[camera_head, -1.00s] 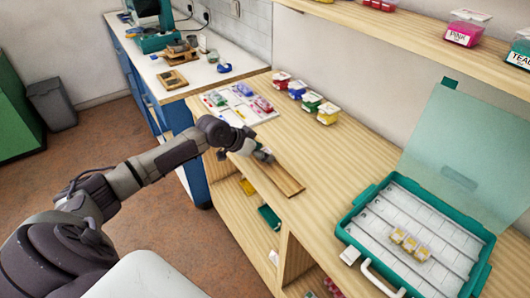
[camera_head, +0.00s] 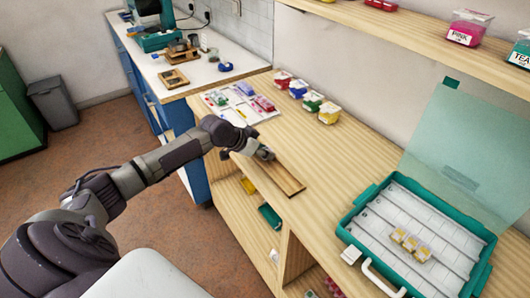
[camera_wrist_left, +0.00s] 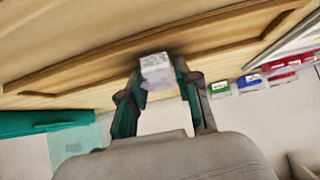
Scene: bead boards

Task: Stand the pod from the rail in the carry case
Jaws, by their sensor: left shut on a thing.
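My left gripper (camera_head: 264,154) is over the near left part of the wooden rail (camera_head: 285,180) on the bench. In the left wrist view the gripper (camera_wrist_left: 160,80) is shut on a small pod (camera_wrist_left: 157,68) with a whitish, marked top, held between its fingertips. The rail (camera_wrist_left: 90,68) runs behind the pod there; I cannot tell whether the pod touches it. The open teal carry case (camera_head: 352,222) lies at the right with its clear lid raised. Several yellow-topped pods (camera_head: 410,243) stand in one of its rows. My right gripper is not in view.
A white board with coloured trays (camera_head: 240,103) lies left of the rail. Several lidded boxes (camera_head: 313,101) line the back of the bench, under a shelf (camera_head: 400,30) with more boxes. Bare bench lies between rail and case.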

